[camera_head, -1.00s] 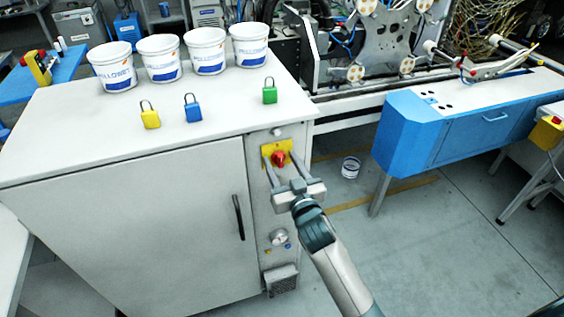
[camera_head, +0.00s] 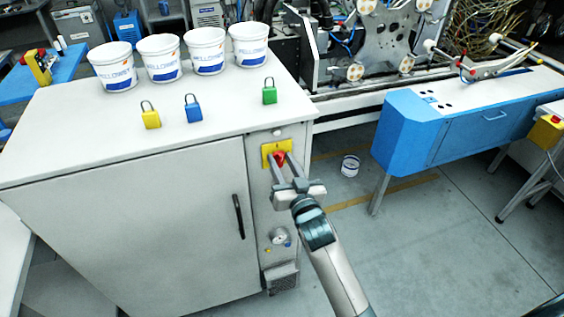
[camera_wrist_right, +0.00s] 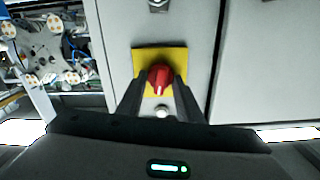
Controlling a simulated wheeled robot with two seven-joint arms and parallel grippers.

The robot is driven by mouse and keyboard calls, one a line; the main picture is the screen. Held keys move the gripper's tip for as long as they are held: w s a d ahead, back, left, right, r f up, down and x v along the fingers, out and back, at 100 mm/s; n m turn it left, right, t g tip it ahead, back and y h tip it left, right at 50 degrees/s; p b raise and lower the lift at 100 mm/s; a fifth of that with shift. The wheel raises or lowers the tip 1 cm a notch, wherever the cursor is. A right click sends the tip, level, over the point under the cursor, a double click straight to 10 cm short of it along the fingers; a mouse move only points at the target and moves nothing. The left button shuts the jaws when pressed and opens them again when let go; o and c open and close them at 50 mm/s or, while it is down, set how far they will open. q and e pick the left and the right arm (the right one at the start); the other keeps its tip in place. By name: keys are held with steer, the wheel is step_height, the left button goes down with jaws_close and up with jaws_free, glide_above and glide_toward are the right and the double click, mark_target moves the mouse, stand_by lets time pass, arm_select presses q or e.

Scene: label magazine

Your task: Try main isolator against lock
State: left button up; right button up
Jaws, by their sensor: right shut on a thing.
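The main isolator is a red rotary knob (camera_wrist_right: 160,80) on a yellow plate (camera_wrist_right: 174,57), on the narrow front panel of the grey cabinet. In the head view the red knob (camera_head: 280,158) is partly covered by my fingers. A white mark on it lies upright in the wrist view. My right gripper (camera_head: 282,160) is shut on the knob, one finger on each side. Yellow (camera_head: 150,119), blue (camera_head: 193,112) and green (camera_head: 269,95) padlocks stand on the cabinet top, apart from the isolator. My left gripper is not in view.
Several white tubs (camera_head: 160,60) stand at the back of the cabinet top (camera_head: 90,128). A black door handle (camera_head: 239,216) is left of the isolator panel, and a silver knob (camera_head: 278,237) is below it. A blue machine housing (camera_head: 440,130) stands to the right.

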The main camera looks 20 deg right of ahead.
steer(key=o, duration=1)
steer(key=shift+s, duration=0.15)
steer(key=shift+s+f, duration=0.15)
steer(key=shift+s, duration=0.45)
steer(key=shift+s+d+b, duration=0.15)
steer(key=shift+s+b, duration=1.1)
steer(key=shift+s, duration=2.75)
steer(key=shift+s+d+b, duration=0.15)
steer(key=shift+s+b, duration=1.05)
steer(key=shift+s, duration=2.75)
